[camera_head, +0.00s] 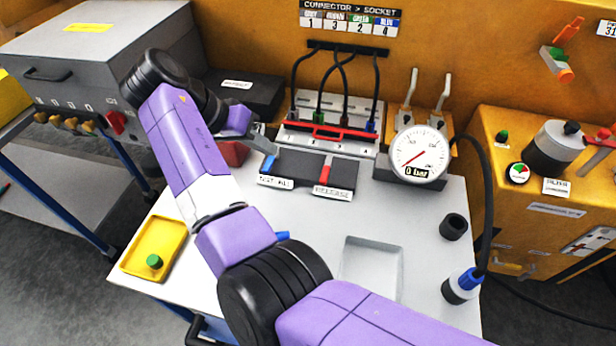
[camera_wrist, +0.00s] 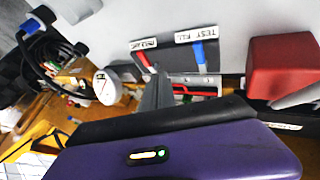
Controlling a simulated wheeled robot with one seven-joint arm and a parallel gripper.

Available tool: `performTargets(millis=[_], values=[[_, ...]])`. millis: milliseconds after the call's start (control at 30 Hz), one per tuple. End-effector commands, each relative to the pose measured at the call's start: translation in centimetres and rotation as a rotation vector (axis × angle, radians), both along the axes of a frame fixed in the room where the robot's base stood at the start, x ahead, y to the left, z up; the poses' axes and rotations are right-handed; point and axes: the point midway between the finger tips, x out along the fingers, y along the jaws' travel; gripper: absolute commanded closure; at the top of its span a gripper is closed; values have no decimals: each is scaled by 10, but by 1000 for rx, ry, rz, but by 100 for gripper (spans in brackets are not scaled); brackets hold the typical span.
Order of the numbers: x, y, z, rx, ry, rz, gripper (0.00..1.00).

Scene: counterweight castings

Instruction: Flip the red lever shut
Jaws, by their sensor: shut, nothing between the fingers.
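The red lever (camera_head: 324,175) stands on the right side of a low black block, behind a RELEASE label (camera_head: 332,192). A blue lever (camera_head: 268,163) is on the same block's left side, behind the TEST FILL label. In the wrist view, the red lever (camera_wrist: 143,61) and blue lever (camera_wrist: 200,54) appear with upside-down labels. My gripper (camera_head: 268,147) is shut and empty at the block's back left, close to the blue lever. In the wrist view its fingertips (camera_wrist: 158,70) overlap the block between the levers. I cannot tell whether they touch anything.
A gauge (camera_head: 418,154) reading 0 bar stands right of the block. A socket panel with a red bar (camera_head: 330,133) is behind it. A red block (camera_head: 232,153) is beside my gripper. Bare tabletop lies around the trays.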

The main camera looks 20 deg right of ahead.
Motion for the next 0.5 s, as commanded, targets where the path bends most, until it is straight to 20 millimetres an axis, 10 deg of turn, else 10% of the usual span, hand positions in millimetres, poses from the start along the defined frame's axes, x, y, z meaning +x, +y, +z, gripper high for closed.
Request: performTargets(millis=[500], values=[[0,0,-25,0,0,0,100]])
